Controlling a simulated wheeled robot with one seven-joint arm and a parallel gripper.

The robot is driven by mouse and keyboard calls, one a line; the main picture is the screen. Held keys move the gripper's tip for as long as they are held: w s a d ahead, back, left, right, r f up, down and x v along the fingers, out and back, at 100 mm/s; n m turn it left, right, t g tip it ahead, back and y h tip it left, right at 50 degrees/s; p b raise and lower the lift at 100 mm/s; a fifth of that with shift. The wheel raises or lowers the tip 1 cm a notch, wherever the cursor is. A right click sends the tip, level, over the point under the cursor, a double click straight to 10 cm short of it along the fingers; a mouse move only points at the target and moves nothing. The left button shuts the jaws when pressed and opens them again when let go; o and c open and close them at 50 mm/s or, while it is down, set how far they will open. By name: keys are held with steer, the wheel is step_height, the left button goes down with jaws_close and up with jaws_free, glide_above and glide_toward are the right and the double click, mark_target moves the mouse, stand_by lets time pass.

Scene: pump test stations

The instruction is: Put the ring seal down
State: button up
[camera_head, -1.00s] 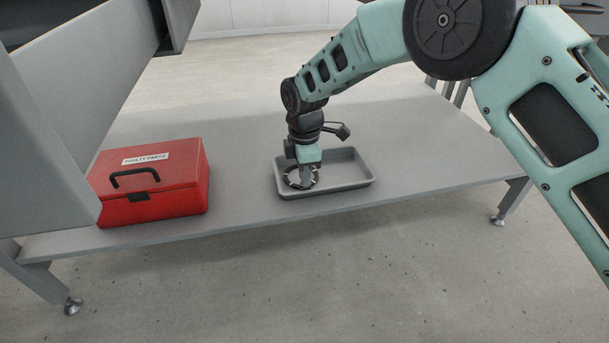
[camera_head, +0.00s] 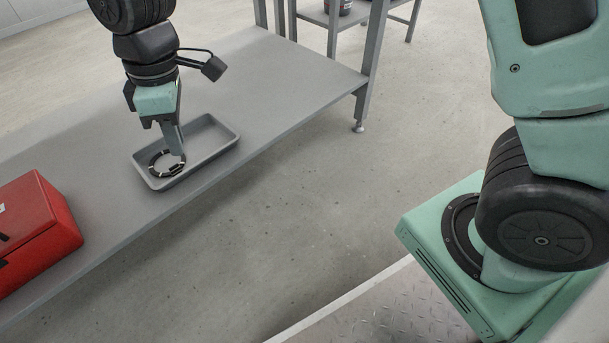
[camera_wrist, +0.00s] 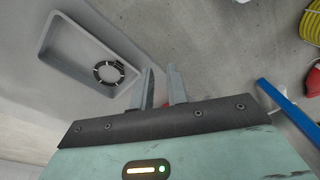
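The ring seal (camera_head: 154,166), a dark ring with light marks, lies in the grey tray (camera_head: 208,140) on the bench, at its near left end. In the wrist view the ring seal (camera_wrist: 96,74) lies flat in the tray (camera_wrist: 68,42), apart from my fingers. My gripper (camera_head: 178,152) points down over the tray, and its finger partly overlaps the ring in the head view. In the wrist view my gripper (camera_wrist: 163,88) shows two fingers with an empty gap between them.
A red box (camera_head: 40,232) stands on the grey bench (camera_head: 120,212) left of the tray. The bench top right of the tray is clear. In the wrist view a blue bar (camera_wrist: 288,108) and a yellow coil (camera_wrist: 313,30) show at the right.

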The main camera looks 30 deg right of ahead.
steer(key=s+d+r+m, duration=0.1)
steer(key=s+d+m, duration=0.3)
steer(key=s, duration=0.6)
steer(key=s+d+r+m, duration=0.1)
steer(key=s+d+m, duration=0.2)
steer(key=s+d, duration=0.6)
steer(key=shift+s+r+m+t, duration=0.3)
steer(key=shift+s+m, duration=0.1)
steer(key=shift+s, duration=0.35)
